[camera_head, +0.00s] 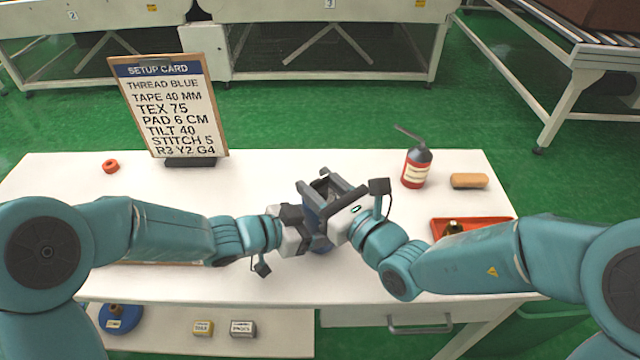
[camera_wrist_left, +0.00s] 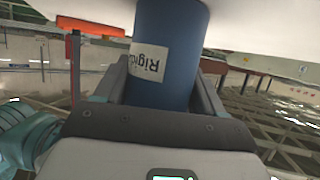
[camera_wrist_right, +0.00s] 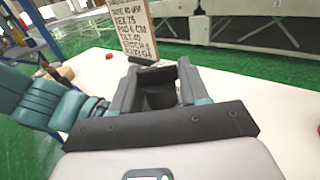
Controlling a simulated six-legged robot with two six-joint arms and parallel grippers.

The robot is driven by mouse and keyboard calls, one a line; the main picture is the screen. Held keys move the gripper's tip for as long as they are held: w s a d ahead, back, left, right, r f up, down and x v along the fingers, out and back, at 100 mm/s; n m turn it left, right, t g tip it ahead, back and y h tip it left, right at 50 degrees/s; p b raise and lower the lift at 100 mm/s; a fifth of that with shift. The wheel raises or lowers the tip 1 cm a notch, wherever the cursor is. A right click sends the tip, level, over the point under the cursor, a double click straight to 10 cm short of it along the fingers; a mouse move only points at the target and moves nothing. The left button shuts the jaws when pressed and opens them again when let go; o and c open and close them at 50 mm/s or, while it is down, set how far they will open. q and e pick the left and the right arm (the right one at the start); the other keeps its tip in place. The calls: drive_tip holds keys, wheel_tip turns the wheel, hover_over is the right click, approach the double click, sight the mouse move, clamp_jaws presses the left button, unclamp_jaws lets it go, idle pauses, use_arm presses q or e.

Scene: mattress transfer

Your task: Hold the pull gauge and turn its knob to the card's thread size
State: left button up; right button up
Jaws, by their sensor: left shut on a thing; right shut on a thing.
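The pull gauge shows as a blue cylinder (camera_head: 319,240) standing on the white table, mostly hidden by my grippers in the head view. In the left wrist view its blue body (camera_wrist_left: 168,85), with a white label, sits between the fingers of my left gripper (camera_head: 304,228), which is shut on it. My right gripper (camera_head: 322,190) is over the gauge's top, shut on the dark knob (camera_wrist_right: 160,98). The knob's markings cannot be read. The setup card (camera_head: 175,105) stands upright at the back left and reads TEX 75, along with THREAD BLUE.
A red bottle with a spout (camera_head: 416,168), a tan block (camera_head: 469,181) and a red tray (camera_head: 440,234) are on the right. A lower shelf (camera_head: 275,345) holds small boxes. The table's back middle is clear.

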sight(320, 179)
idle(0.5)
drive_tip(key=o, duration=0.8)
drive_tip(key=shift+o, duration=0.2)
wheel_tip(320, 179, up, 10)
drive_tip(key=shift+r, duration=0.1)
